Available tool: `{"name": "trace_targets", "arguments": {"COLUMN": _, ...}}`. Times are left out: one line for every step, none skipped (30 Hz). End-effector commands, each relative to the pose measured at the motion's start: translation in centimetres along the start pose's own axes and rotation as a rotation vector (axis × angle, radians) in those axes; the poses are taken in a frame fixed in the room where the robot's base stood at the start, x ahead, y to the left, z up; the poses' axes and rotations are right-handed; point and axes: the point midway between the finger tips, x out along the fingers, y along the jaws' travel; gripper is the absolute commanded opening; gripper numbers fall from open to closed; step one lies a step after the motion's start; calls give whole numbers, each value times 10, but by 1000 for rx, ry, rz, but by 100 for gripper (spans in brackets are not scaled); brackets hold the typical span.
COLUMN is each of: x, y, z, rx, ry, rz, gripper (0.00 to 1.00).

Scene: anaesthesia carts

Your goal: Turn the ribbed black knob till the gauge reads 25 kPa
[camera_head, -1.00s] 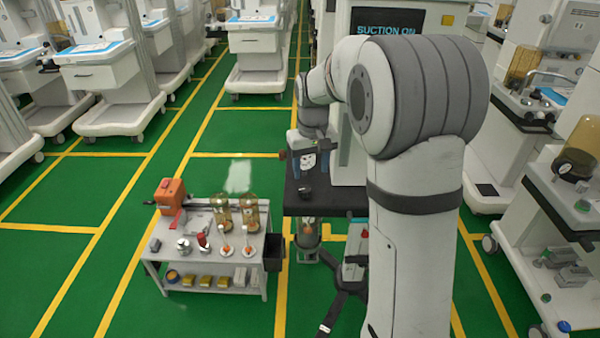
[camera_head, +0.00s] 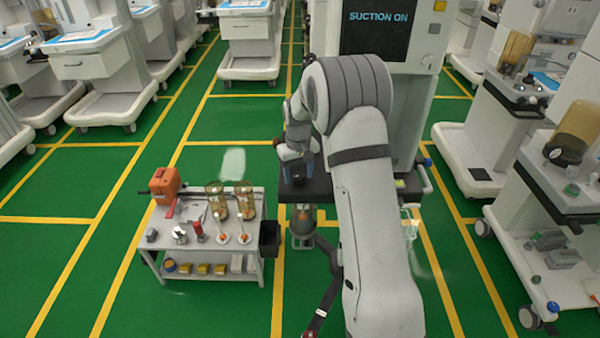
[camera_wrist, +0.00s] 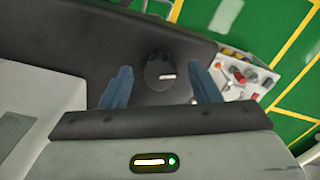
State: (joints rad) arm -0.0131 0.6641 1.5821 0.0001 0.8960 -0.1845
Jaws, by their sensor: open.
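The black knob (camera_wrist: 158,72) stands on a dark shelf in the wrist view and has a short white mark on its right side. It also shows small and dark in the head view (camera_head: 291,190), just below my gripper. My gripper (camera_wrist: 162,84) is open, with one blue finger left of the knob and one right of it. I see gaps on both sides, and nothing is held. In the head view my gripper (camera_head: 299,172) is partly hidden by my arm. I cannot make out a gauge face or a reading in either current view.
A low table (camera_head: 205,255) with an orange box (camera_head: 165,184), jars and small parts stands to the left, beside a black bin (camera_head: 270,238). Carts line both sides. Green floor is clear farther left.

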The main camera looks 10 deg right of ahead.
Motion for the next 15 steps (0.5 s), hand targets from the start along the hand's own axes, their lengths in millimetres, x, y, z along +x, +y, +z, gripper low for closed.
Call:
{"name": "trace_targets", "arguments": {"x": 2, "y": 0, "z": 0, "rx": 0, "ry": -1, "rz": 0, "gripper": 55}}
{"name": "trace_targets", "arguments": {"x": 3, "y": 0, "z": 0, "rx": 0, "ry": 0, "rz": 0, "gripper": 55}}
{"name": "trace_targets", "arguments": {"x": 3, "y": 0, "z": 0, "rx": 0, "ry": 0, "rz": 0, "gripper": 55}}
{"name": "trace_targets", "arguments": {"x": 3, "y": 0, "z": 0, "rx": 1, "ry": 0, "rz": 0, "gripper": 55}}
{"name": "trace_targets", "arguments": {"x": 3, "y": 0, "z": 0, "rx": 1, "ry": 0, "rz": 0, "gripper": 55}}
{"name": "trace_targets", "arguments": {"x": 3, "y": 0, "z": 0, "rx": 1, "ry": 0, "rz": 0, "gripper": 55}}
{"name": "trace_targets", "arguments": {"x": 3, "y": 0, "z": 0, "rx": 1, "ry": 1, "rz": 0, "gripper": 55}}
{"name": "trace_targets", "arguments": {"x": 3, "y": 0, "z": 0, "rx": 1, "ry": 0, "rz": 0, "gripper": 55}}
{"name": "trace_targets", "arguments": {"x": 3, "y": 0, "z": 0, "rx": 1, "ry": 1, "rz": 0, "gripper": 55}}
{"name": "trace_targets", "arguments": {"x": 3, "y": 0, "z": 0, "rx": 1, "ry": 0, "rz": 0, "gripper": 52}}
{"name": "trace_targets", "arguments": {"x": 3, "y": 0, "z": 0, "rx": 1, "ry": 1, "rz": 0, "gripper": 50}}
{"name": "trace_targets", "arguments": {"x": 3, "y": 1, "z": 0, "rx": 1, "ry": 0, "rz": 0, "gripper": 46}}
{"name": "trace_targets", "arguments": {"x": 3, "y": 1, "z": 0, "rx": 1, "ry": 1, "rz": 0, "gripper": 44}}
{"name": "trace_targets", "arguments": {"x": 3, "y": 1, "z": 0, "rx": 1, "ry": 1, "rz": 0, "gripper": 42}}
{"name": "trace_targets", "arguments": {"x": 3, "y": 1, "z": 0, "rx": 1, "ry": 1, "rz": 0, "gripper": 38}}
